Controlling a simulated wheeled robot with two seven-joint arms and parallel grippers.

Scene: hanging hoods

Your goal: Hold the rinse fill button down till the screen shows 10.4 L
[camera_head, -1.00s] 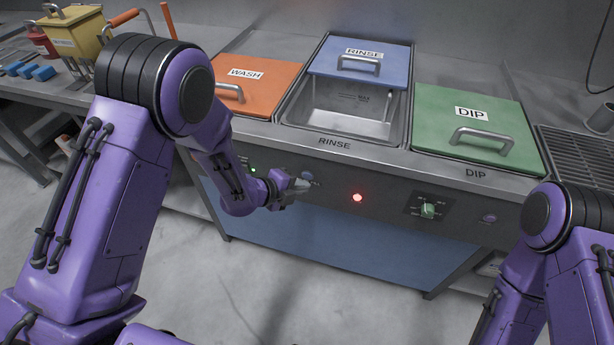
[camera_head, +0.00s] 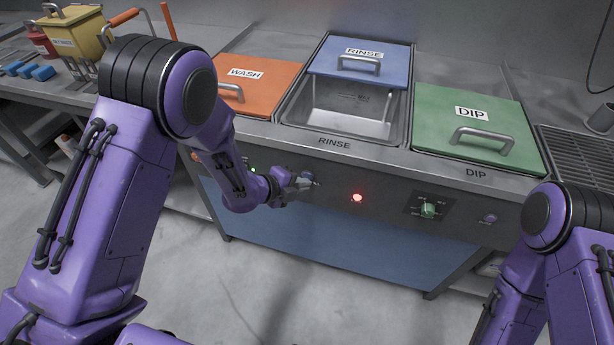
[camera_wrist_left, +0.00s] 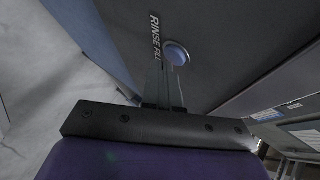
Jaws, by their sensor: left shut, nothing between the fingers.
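The blue round rinse fill button (camera_wrist_left: 177,54) is on the dark front panel, beside its "RINSE FILL" label (camera_wrist_left: 155,36) in the left wrist view. My left gripper (camera_head: 310,184) is shut and empty, at the panel below the rinse basin. In the left wrist view its fingertips (camera_wrist_left: 168,66) lie at the near edge of the button; I cannot tell whether they touch or press it. In the head view the gripper partly hides the button. I see no readable litre screen. My right arm shows at the right, its gripper out of view.
The rinse basin (camera_head: 352,124) is partly uncovered, its blue lid (camera_head: 390,74) at the back. Orange wash lid (camera_head: 262,95) and green dip lid (camera_head: 500,118) flank it. A lit red lamp (camera_head: 357,198) and a green knob (camera_head: 428,209) are right of the gripper. The floor in front is clear.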

